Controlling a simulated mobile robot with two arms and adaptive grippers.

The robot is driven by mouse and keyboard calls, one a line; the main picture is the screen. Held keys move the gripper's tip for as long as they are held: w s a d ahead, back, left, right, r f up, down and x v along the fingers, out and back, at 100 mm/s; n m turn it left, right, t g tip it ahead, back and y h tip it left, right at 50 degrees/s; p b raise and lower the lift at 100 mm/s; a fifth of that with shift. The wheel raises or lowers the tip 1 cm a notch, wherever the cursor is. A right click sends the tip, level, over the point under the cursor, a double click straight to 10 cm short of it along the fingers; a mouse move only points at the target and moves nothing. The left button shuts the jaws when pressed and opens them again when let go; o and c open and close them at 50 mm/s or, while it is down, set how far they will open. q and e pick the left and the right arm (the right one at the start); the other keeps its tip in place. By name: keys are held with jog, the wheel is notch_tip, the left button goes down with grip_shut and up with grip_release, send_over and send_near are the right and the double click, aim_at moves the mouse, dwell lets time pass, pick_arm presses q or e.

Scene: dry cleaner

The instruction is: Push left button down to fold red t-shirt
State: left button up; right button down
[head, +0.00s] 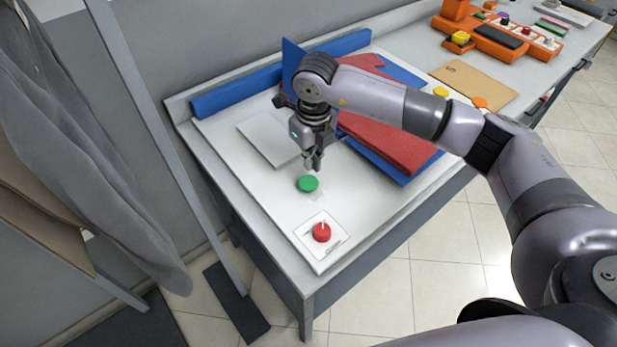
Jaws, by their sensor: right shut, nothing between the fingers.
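The red t-shirt (395,148) lies on blue folding panels (375,162) on the white table, partly hidden behind my right arm. One blue panel (292,58) stands tilted up at the left of the shirt. A green button (308,184) is on the table left of and in front of the shirt. My right gripper (314,168) is shut and empty, pointing down just above and behind the green button. A small gap seems to show between fingertips and button. My left gripper is out of view.
A red knob (322,232) on a white plate sits at the table's near corner. A yellow button (440,92) and an orange button (480,103) are right of the shirt. An orange machine (500,40) stands farther back. Grey clothes (75,140) hang at left.

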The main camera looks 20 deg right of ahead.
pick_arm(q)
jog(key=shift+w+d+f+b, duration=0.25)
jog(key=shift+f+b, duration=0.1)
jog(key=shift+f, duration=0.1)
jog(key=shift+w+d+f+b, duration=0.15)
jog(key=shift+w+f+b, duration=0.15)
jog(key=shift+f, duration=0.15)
pick_arm(e)
jog(key=r, duration=0.5)
jog(key=shift+w+d+r, duration=0.3)
jog(key=shift+w+d, duration=0.05)
jog(key=shift+d, duration=0.05)
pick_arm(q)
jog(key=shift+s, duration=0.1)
